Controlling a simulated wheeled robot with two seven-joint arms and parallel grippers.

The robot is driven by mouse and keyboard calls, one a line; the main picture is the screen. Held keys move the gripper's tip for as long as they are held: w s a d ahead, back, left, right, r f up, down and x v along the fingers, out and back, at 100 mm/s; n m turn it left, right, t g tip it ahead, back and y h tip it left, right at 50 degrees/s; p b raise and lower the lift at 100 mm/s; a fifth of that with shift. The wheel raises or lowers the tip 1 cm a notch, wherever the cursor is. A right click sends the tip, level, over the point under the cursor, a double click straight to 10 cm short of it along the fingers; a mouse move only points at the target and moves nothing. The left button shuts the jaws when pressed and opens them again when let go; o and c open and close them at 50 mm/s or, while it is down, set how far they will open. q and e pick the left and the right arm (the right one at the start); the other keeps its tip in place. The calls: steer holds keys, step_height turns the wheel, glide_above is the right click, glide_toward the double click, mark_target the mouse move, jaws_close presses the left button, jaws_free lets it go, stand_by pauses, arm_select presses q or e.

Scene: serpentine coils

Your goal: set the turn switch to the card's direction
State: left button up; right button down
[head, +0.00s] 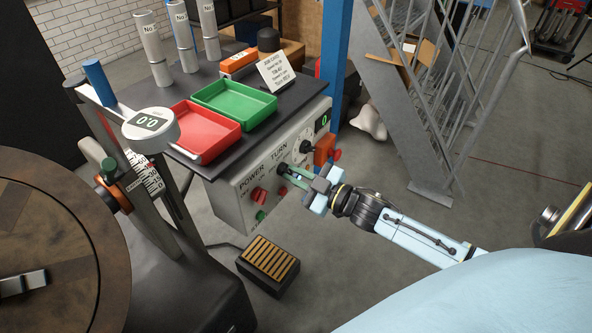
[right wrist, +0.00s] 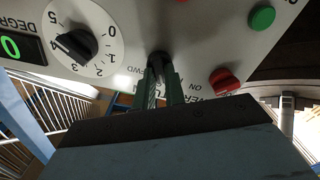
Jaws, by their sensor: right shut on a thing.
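The turn switch (head: 282,169) is a small black knob under the word TURN on the light grey control panel (head: 232,205). My right gripper (head: 287,173) is at the panel with its green fingers shut on this knob. In the right wrist view, the dark knob (right wrist: 160,60) shows between the fingertips of the gripper (right wrist: 161,78). The letters FWD show beside it, and the fingers hide most of the switch, so its setting cannot be told. The white card (head: 276,72) leans on the top shelf; its print is too small to read surely. My left gripper is not in view.
A red power knob (head: 258,194) and a green button (head: 260,215) sit left of the switch. Red (head: 207,154) and green trays (head: 235,118) lie above. A foot pedal (head: 268,268) stands below.

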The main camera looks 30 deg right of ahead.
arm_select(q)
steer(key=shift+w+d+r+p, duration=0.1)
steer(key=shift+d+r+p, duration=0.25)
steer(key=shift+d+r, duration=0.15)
arm_select(e)
steer(key=shift+n, duration=1.1)
steer(key=c, duration=1.5)
jaws_free()
steer(key=shift+o, duration=0.2)
